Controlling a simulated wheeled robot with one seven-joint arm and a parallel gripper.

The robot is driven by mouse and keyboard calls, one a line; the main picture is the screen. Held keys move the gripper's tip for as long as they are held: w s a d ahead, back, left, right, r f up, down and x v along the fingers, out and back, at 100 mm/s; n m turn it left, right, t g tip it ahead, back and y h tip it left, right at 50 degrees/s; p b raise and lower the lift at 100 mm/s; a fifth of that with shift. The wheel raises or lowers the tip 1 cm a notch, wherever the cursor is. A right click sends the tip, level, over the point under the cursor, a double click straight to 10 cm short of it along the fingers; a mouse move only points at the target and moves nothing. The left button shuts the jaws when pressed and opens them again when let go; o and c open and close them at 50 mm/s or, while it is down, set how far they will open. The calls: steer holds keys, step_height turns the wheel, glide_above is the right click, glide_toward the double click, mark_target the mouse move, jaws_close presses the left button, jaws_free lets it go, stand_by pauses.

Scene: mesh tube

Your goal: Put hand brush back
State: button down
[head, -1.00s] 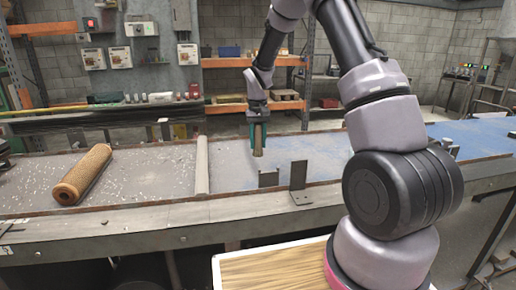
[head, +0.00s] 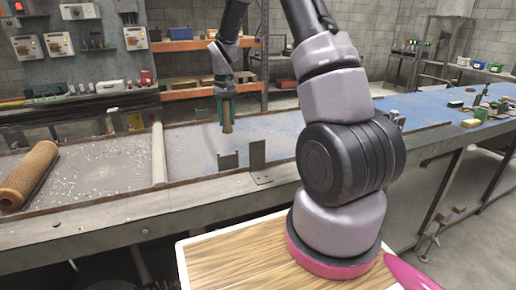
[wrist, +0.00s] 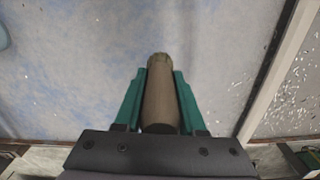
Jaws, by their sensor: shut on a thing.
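My gripper (head: 227,122) is above the long bench, its green fingers pointing down. It is shut on the hand brush (wrist: 161,95), whose brown rounded body shows between the fingers in the wrist view. The brush (head: 227,114) also hangs below the gripper in the head view, above the bench surface. I cannot make out its bristles.
Two upright metal brackets (head: 258,158) stand at the bench's near edge, below and near the gripper. A brown mesh tube (head: 28,175) lies at the left, beyond a pale crossbar (head: 159,153). Small items, including a yellow one (head: 470,123), lie on the far right blue surface (head: 425,108).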

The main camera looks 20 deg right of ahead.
steer(key=s+d+r+m, duration=0.1)
steer(key=s+d+m, duration=0.15)
steer(key=d, duration=0.75)
steer(key=s+d+r+m, duration=0.1)
steer(key=s+d+m, duration=0.15)
steer(key=d, duration=0.65)
steer(key=shift+n, duration=0.4)
steer(key=shift+s+d+f, duration=0.15)
steer(key=shift+d+f, duration=0.05)
steer(key=shift+f, duration=1.5)
steer(key=shift+s+d+f, duration=0.15)
steer(key=shift+f, duration=1.55)
steer(key=shift+s+d+f, duration=0.15)
steer(key=shift+d+f, duration=0.05)
steer(key=shift+f, duration=1.5)
steer(key=shift+f, duration=0.15)
steer(key=c, duration=0.5)
jaws_free()
